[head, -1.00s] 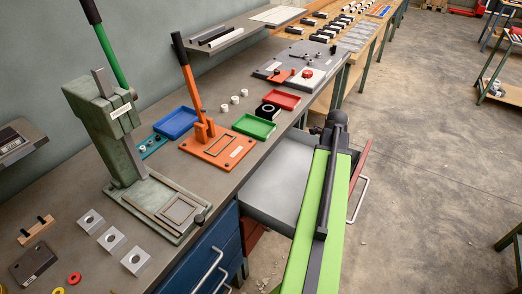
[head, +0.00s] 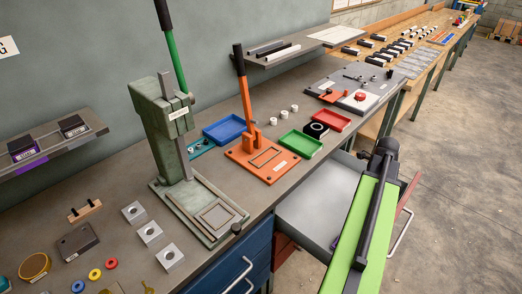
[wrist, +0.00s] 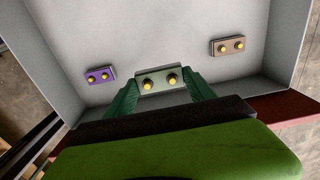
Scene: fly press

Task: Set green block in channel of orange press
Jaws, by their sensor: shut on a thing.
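In the wrist view my gripper (wrist: 158,92) is shut on a pale grey-green block (wrist: 158,82) with two brass studs, inside the grey drawer. Whether the block touches the drawer floor, I cannot tell. The orange press (head: 249,139) stands on the bench in the head view, its lever upright. A rectangular outline shows on its orange base plate (head: 284,167); I see no block there. The head view does not show my gripper or the held block.
A purple block (wrist: 99,76) and a brown block (wrist: 228,46) lie in the drawer (head: 316,205), either side of the held one. The green press (head: 165,120) stands left of the orange one. Blue (head: 224,129), green (head: 299,145) and red (head: 332,120) trays lie nearby.

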